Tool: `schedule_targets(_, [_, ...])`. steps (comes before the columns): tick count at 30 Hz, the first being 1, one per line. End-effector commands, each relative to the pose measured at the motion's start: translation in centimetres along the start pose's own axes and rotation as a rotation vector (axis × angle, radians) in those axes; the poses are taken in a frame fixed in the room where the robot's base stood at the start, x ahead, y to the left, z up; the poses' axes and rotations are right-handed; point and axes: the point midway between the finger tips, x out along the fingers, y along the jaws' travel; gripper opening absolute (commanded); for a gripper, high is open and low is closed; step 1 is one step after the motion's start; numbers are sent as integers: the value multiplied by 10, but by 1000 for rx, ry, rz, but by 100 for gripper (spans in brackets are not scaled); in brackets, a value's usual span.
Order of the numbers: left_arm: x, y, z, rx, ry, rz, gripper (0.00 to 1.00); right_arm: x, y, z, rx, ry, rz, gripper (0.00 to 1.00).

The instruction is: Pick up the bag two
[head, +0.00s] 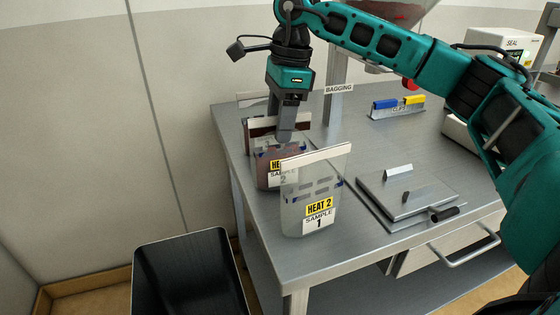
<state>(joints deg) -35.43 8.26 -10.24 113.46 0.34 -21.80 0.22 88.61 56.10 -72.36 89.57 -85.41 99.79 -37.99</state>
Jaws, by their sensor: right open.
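Bag two (266,177), a clear bag with brownish contents and a yellow and white label, stands upright on the steel table. Its label is partly hidden behind the bag marked SAMPLE 1 (317,189), which stands in front and to the right. My right gripper (285,137) points straight down at the top of bag two, its fingers overlapping the bag's upper part in the head view. The jaws are open; I cannot tell whether they touch the bag. My left gripper is not in view.
More bags (250,122) stand just behind bag two. A flat metal plate with a handle (408,192) lies right of the bags. A clip rack (397,107) and SEAL machine (504,47) are farther back. A black bin (188,277) stands on the floor left.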

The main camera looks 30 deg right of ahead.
Motion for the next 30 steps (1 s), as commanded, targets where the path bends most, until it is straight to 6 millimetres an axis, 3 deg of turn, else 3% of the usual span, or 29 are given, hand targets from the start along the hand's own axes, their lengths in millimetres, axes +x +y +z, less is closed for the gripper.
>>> schedule_targets(5, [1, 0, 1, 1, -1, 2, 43, 17, 0, -1, 1, 0, 0, 53])
schedule_targets(30, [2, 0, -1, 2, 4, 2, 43, 22, 0, -1, 1, -1, -1, 53])
